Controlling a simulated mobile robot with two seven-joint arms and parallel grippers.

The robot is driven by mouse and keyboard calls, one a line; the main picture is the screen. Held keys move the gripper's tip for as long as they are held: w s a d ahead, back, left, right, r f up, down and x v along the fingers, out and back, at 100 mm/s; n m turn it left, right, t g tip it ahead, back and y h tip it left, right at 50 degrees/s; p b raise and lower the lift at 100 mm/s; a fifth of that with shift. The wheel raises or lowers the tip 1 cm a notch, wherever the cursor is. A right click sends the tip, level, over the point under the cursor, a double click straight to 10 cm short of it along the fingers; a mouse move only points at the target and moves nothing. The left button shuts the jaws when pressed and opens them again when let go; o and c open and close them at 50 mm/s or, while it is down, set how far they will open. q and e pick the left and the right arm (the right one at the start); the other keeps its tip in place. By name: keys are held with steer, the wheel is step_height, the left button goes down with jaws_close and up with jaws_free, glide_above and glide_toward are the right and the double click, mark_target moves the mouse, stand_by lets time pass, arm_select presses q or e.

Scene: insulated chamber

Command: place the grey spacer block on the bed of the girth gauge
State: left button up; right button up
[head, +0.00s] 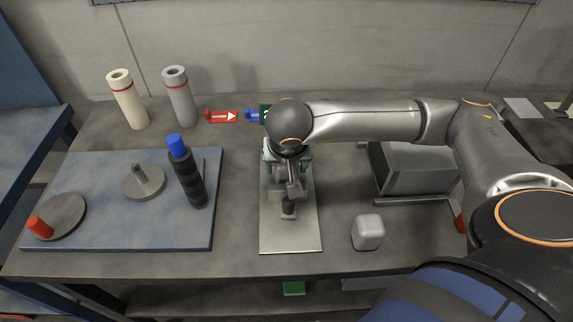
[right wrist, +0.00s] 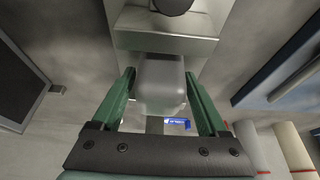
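A light grey rounded block (head: 367,232), which looks like the spacer block, sits on the table right of a pale metal plate (head: 290,238). This plate seems to be the bed of the girth gauge; a dark upright piece (head: 288,208) stands on it. My right gripper (head: 288,168) points down over the plate's far part, and my arm hides much there. In the right wrist view, its green fingers (right wrist: 160,75) flank a grey block-shaped piece (right wrist: 162,85); I cannot tell whether they touch it or whether it belongs to the gauge. My left gripper is out of view.
A blue mat (head: 105,235) at left holds a dark blue-capped cylinder (head: 188,175) and discs. A grey box (head: 415,172) is at right. The table is bare between mat and plate.

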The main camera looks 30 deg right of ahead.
steer(key=shift+o, duration=1)
steer(key=shift+r+p, duration=0.3)
steer(key=shift+r, duration=0.1)
steer(key=v, duration=1.1)
steer(key=shift+s+r, duration=0.2)
steer(key=shift+r, duration=0.05)
steer(key=shift+a, duration=0.1)
